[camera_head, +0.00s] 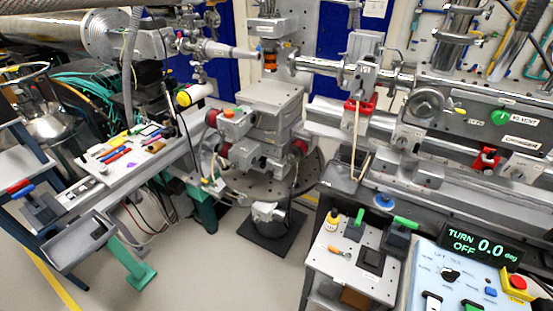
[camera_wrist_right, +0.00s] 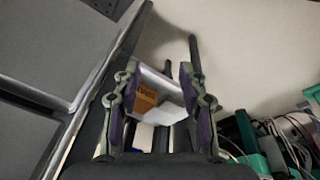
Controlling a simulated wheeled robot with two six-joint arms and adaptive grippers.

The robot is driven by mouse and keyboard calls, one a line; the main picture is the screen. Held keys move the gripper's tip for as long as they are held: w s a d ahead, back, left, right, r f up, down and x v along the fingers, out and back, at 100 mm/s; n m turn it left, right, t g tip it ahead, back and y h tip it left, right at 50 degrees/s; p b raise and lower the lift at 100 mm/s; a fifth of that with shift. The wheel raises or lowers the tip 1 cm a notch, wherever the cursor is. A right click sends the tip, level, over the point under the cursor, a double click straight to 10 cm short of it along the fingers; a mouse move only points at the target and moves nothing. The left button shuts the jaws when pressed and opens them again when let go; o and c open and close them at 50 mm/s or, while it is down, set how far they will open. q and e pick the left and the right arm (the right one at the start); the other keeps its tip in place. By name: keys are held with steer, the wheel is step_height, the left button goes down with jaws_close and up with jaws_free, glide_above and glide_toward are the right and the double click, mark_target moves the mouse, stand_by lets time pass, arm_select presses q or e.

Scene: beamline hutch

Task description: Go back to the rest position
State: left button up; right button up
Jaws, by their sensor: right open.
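My right gripper (camera_wrist_right: 160,103) shows in the right wrist view with its two dark, purple-padded fingers spread apart. Nothing is held between them. Beyond the gap I see a brown box (camera_wrist_right: 146,100) on a pale surface, apart from the fingers. Neither of my grippers can be made out in the head view, and my left gripper is in no view.
A small side table (camera_head: 318,262) with small tools stands at the front right, beside a control panel (camera_head: 428,262) with a display reading 0.0 deg. A tool bench (camera_head: 75,198) is on the left. Beamline equipment (camera_head: 270,105) fills the back. Floor (camera_head: 200,270) is clear at front centre.

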steer(key=s+f+g, duration=0.1)
steer(key=s+f, duration=1.2)
steer(key=s, duration=0.4)
steer(key=shift+d, duration=0.4)
steer(key=shift+f, duration=0.1)
steer(key=shift+c, duration=0.5)
